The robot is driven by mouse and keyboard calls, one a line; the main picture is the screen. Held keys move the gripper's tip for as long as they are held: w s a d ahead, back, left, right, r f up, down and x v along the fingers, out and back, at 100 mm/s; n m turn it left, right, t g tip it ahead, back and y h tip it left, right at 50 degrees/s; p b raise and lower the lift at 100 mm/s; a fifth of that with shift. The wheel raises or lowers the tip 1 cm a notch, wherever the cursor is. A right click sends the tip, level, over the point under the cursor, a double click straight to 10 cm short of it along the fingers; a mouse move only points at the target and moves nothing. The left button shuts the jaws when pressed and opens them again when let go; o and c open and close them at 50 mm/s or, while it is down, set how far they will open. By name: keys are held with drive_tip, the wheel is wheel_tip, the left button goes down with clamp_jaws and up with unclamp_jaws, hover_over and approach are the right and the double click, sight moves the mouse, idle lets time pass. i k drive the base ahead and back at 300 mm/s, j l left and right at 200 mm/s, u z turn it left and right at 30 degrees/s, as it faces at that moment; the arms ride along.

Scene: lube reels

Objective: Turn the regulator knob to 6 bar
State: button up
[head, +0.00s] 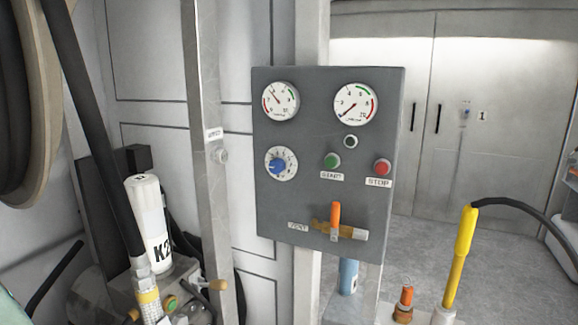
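The regulator knob (276,166) is blue and sits on a round white scale dial (290,155) at the left of a grey control panel (325,90). The scale's figures are too small to read surely, and I cannot tell the exact setting. Above it is a round gauge (281,101) with a green and red arc, its needle pointing up and left. A second gauge (355,104) at the upper right has its needle pointing down and left. My gripper is not in view.
The panel also bears a green START button (332,161), a red STOP button (382,167) and an orange VENT lever (335,217). A metal post (207,160) and a white cylinder (148,220) stand left. A yellow-handled hose piece (460,255) stands lower right. Floor shows behind.

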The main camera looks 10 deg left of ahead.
sight(277, 165)
drive_tip(key=i+l, duration=0.3)
drive_tip(key=i+l+u, duration=0.15)
drive_tip(key=i, duration=0.35)
drive_tip(key=l, duration=0.1)
